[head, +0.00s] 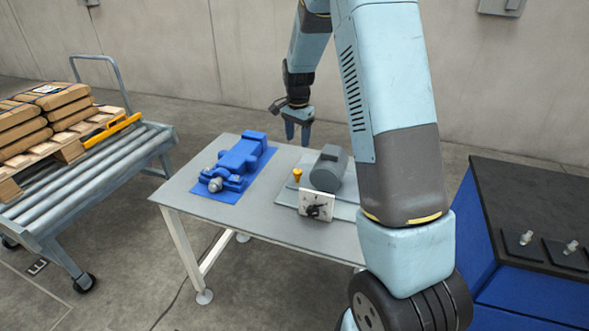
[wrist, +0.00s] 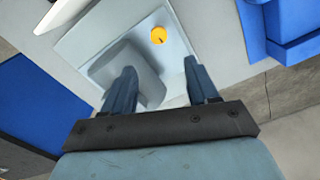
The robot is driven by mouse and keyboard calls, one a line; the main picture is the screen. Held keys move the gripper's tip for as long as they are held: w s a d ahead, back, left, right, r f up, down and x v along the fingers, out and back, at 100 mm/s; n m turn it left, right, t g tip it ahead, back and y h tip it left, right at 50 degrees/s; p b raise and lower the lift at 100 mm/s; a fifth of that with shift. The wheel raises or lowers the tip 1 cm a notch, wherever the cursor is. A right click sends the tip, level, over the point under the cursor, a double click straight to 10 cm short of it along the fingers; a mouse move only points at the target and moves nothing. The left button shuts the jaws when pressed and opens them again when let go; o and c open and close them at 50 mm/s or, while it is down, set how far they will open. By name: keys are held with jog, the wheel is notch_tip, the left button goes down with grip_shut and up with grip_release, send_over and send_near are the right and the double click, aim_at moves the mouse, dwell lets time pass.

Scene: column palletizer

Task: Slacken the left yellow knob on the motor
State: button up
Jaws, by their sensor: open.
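A yellow knob (head: 297,173) stands on a light grey base plate (head: 287,196) on the table, just left of the dark grey motor (head: 328,170). In the wrist view the yellow knob (wrist: 158,35) shows beyond my fingertips, and the motor (wrist: 128,68) lies partly behind my left finger. Only one yellow knob is visible; my arm hides part of the plate's right side in the head view. My gripper (head: 298,140) points down, above and behind the knob and motor. In the wrist view my gripper (wrist: 160,68) is open and empty, with its fingers apart.
A white panel with a dial (head: 316,205) stands in front of the motor. A blue device (head: 240,155) lies on a blue mat (head: 222,193) to the left on the table (head: 190,195). A roller cart (head: 90,172) with sacks stands further left. A blue cabinet (head: 535,215) stands right.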

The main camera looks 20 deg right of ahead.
aim_at(297, 171)
notch_tip(297, 171, down, 13)
jog(key=shift+r, duration=0.1)
dwell(0.4)
jog(key=shift+c, duration=0.2)
